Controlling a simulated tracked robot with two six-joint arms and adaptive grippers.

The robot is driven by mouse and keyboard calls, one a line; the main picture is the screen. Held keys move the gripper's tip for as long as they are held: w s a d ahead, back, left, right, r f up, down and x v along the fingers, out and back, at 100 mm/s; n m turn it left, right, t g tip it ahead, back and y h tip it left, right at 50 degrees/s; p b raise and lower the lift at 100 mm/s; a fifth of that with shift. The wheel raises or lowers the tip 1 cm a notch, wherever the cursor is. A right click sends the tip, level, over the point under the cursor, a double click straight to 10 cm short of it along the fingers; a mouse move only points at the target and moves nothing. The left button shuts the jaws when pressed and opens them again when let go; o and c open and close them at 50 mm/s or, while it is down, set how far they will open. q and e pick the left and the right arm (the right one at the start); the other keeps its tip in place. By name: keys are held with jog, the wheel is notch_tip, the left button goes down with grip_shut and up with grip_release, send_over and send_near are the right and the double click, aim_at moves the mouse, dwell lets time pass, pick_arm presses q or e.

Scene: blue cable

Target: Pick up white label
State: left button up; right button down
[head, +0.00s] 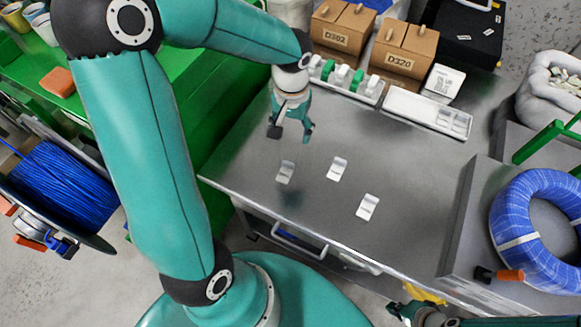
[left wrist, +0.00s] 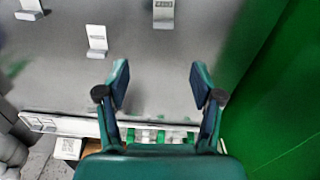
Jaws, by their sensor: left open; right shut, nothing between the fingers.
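Three small white labels lie apart on the grey metal table (head: 245,150): a left one (head: 285,171), a middle one (head: 337,168) and a right one (head: 367,207). My left gripper (head: 290,132) is open and empty above the table, just behind the left label. In the left wrist view my open fingers (left wrist: 160,85) have bare table between them. The left label (left wrist: 163,14) is at that view's top edge, the middle label (left wrist: 97,41) left of the fingers, and the right label (left wrist: 28,10) in the top left corner. My right gripper (head: 407,311) is shut at the bottom edge.
A white tray (head: 400,104) and a rack with green and white parts (head: 345,79) stand along the table's back, before cardboard boxes (head: 404,47). A blue cable coil (head: 508,220) lies at the right, a blue cable spool (head: 62,188) at the left.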

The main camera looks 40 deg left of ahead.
pick_arm(q)
send_near(285, 172)
jog(key=shift+w+a+f+b, duration=0.15)
jog(key=shift+w+a+f, duration=0.05)
jog(key=shift+w+f, duration=0.35)
jog(key=shift+w+a+f+b, duration=0.2)
jog(key=shift+w+f, duration=0.2)
jog(key=shift+w, duration=0.25)
jog(key=shift+f, duration=2.6)
jog(key=c, duration=0.9)
